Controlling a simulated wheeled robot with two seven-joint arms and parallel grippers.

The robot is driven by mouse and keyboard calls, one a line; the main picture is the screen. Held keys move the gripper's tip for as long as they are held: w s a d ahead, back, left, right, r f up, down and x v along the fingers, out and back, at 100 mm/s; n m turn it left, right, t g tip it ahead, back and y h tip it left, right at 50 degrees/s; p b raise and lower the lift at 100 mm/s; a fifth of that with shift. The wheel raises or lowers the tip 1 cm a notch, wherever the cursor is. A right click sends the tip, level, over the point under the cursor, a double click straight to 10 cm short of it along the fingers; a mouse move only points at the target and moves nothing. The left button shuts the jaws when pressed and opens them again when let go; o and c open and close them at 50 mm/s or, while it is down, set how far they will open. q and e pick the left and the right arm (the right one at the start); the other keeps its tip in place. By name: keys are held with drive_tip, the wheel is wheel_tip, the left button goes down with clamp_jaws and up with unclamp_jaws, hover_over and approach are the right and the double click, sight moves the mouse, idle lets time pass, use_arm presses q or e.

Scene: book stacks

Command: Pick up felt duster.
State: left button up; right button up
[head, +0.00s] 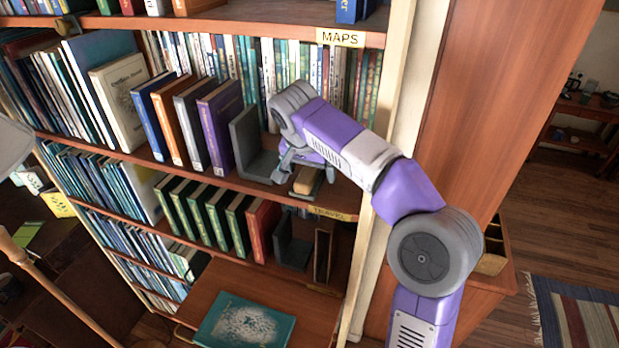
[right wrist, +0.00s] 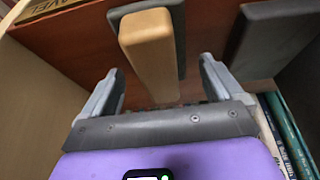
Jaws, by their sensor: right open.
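The felt duster (head: 307,181) lies on the shelf labelled TRAVEL, near its right end; it has a pale wooden back and a dark grey felt side. It also shows in the right wrist view (right wrist: 150,50), its block pointing towards my gripper. My right gripper (right wrist: 161,66) is open, its two fingers apart on either side of the block's line, with a gap at each side. In the head view my right gripper (head: 299,170) is over the shelf at the duster and partly covers it. My left gripper is not in view.
A grey bookend (head: 248,140) stands just left of the duster, beside a purple book (head: 221,125). Thin map books (head: 335,80) line the back. The shelf's right side panel (head: 403,85) is close. A teal book (head: 245,322) lies on a lower wooden surface.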

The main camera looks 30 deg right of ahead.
sight(309, 168)
drive_tip(key=shift+f, duration=0.2)
drive_tip(key=shift+f, duration=0.1)
drive_tip(key=c, duration=1.2)
drive_tip(key=r+p, duration=0.1)
drive_tip(key=r, duration=0.6)
drive_tip(key=shift+a+r+p, duration=0.15)
drive_tip(key=shift+a+p, duration=0.05)
drive_tip(key=shift+p, duration=0.1)
drive_tip(key=s+a+b, duration=0.1)
drive_tip(key=s+a, duration=0.3)
drive_tip(key=a, duration=0.1)
drive_tip(key=s+a+b, duration=0.2)
drive_tip(key=s+a, duration=0.2)
drive_tip(key=a, duration=0.1)
drive_tip(key=s+a+b, duration=0.1)
drive_tip(key=s+a, duration=0.3)
drive_tip(key=s, duration=0.1)
drive_tip(key=shift+a+b, duration=0.3)
drive_tip(key=shift+a, duration=0.1)
